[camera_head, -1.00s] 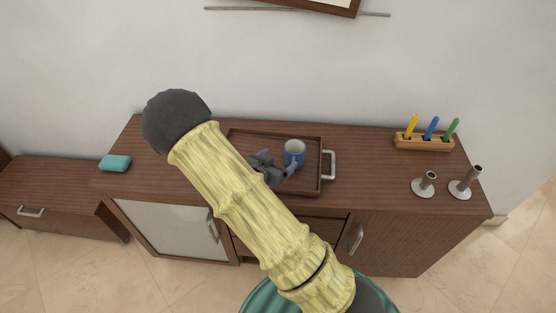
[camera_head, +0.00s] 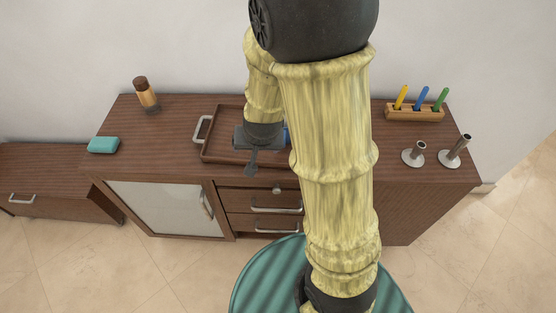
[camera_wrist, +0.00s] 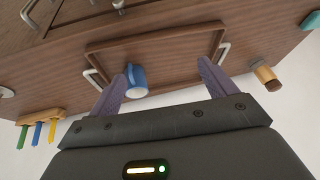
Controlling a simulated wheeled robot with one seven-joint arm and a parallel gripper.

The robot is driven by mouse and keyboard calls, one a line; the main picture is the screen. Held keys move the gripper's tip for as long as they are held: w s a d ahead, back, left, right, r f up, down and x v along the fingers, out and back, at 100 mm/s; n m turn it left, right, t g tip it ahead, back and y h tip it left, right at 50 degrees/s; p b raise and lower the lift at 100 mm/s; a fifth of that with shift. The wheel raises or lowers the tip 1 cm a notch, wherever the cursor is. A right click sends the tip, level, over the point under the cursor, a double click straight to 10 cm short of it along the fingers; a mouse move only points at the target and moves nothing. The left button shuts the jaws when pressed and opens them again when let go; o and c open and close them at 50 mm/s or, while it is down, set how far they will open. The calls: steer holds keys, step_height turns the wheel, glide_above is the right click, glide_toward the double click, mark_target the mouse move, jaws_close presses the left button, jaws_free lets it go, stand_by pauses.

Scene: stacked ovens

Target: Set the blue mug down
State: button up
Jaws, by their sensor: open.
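The blue mug (camera_wrist: 136,82) stands in the brown wooden tray (camera_wrist: 165,38) near one end of it. In the head view only a sliver of the mug (camera_head: 287,135) shows behind my arm, and the tray (camera_head: 212,143) is partly covered. My gripper (camera_wrist: 160,72) is open with nothing between its fingers. In the wrist view the mug is beside the left finger, with the finger overlapping its edge; I cannot tell if they touch. In the head view my gripper (camera_head: 253,165) is over the tray's front edge, left of the mug.
On the cabinet top are a brown-capped bottle (camera_head: 146,94), a teal block (camera_head: 104,145), a wooden holder (camera_head: 414,113) with coloured sticks, and two metal candle holders (camera_head: 414,154) (camera_head: 455,150). My arm hides the tray's right side. The left cabinet top is mostly clear.

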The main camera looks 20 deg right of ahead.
steer(key=s+d+r+n+g, duration=0.2)
steer(key=s+r+n, duration=0.1)
steer(key=s, duration=0.6)
steer(key=shift+s+d+r+n, duration=0.15)
steer(key=shift+s+r+n, duration=0.2)
steer(key=shift+r, duration=0.5)
